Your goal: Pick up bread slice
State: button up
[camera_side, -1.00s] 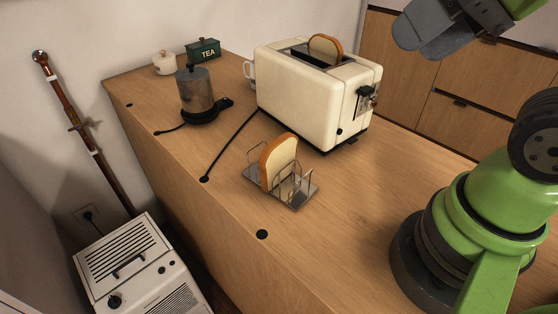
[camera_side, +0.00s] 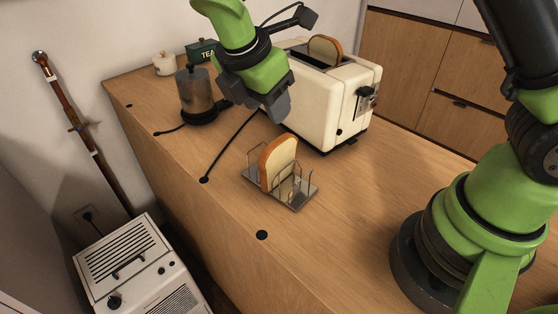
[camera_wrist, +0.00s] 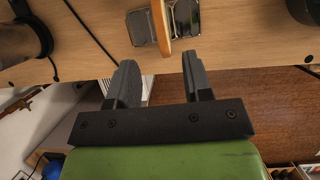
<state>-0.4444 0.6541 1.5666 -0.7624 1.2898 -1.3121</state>
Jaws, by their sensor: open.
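A bread slice (camera_side: 280,164) stands upright in a metal toast rack (camera_side: 305,199) near the counter's front edge. In the wrist view the slice (camera_wrist: 160,22) shows edge-on as a thin strip in the rack (camera_wrist: 140,28), beyond the fingertips and between their lines. A second bread slice (camera_side: 326,49) sticks up from the toaster slot. My gripper (camera_side: 277,112) is above and behind the rack, beside the toaster, apart from the racked slice. In the wrist view my gripper (camera_wrist: 158,62) has its fingers spread with nothing between them.
The cream toaster (camera_side: 340,105) stands right behind my gripper. A black cord (camera_side: 228,150) lies on the counter. The counter right of the rack is clear.

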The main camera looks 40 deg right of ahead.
aim_at(279, 141)
jog(key=x, duration=1)
jog(key=shift+a+f, duration=0.25)
jog(key=shift+c, duration=0.3)
grip_shut()
